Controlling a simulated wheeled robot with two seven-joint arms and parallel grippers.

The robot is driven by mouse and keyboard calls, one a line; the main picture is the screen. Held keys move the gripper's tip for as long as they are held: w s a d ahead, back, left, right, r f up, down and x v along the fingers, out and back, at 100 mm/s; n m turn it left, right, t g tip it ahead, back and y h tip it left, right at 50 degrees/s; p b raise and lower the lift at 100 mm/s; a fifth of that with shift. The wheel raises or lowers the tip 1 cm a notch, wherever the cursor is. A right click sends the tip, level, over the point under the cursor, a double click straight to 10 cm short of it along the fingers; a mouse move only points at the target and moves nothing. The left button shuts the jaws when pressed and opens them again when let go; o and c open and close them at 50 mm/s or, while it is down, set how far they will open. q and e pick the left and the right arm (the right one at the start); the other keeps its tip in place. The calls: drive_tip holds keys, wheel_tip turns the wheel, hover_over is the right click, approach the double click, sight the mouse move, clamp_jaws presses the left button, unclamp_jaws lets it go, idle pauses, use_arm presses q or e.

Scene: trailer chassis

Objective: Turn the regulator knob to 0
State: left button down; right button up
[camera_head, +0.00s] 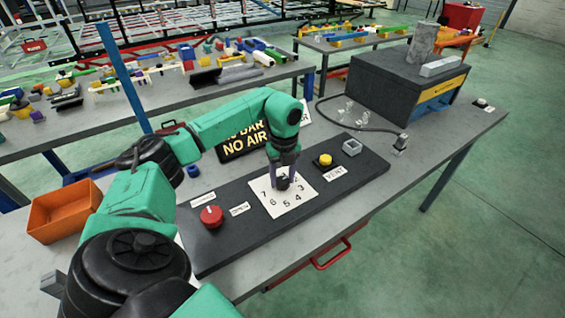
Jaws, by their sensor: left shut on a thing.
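The regulator knob (283,184) is small and dark, at the middle of a white dial plate (301,203) with black numbers around it. The numbers 2 to 7 show at least in part; the top of the dial and the 0 are hidden behind my gripper and arm. My left gripper (283,180) points down over the dial and is shut on the knob, one finger on each side. Which number the knob points to cannot be told. My right gripper is not in view.
The dark panel (232,251) also carries a red knob (211,216) and a yellow button (325,159). A black sign (233,146) stands behind, partly covered by my arm. An orange bin (62,211) sits left. A dark box (394,86) and cable stand behind right.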

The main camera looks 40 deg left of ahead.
sight(282, 179)
use_arm(q)
drive_tip(key=n+p, duration=0.1)
drive_tip(key=n, duration=0.6)
drive_tip(key=shift+a+r, duration=0.1)
drive_tip(key=shift+r, duration=0.05)
drive_tip(key=n+p, duration=0.1)
drive_tip(key=n, duration=0.3)
drive_tip(key=shift+n+p, duration=0.4)
drive_tip(key=shift+n, duration=1.6)
drive_tip(key=shift+c, duration=1.4)
unclamp_jaws()
drive_tip(key=shift+h, duration=0.3)
wheel_tip(282, 179, up, 14)
drive_tip(key=b, duration=0.1)
drive_tip(key=shift+a+r, duration=0.15)
drive_tip(key=shift+r, duration=0.05)
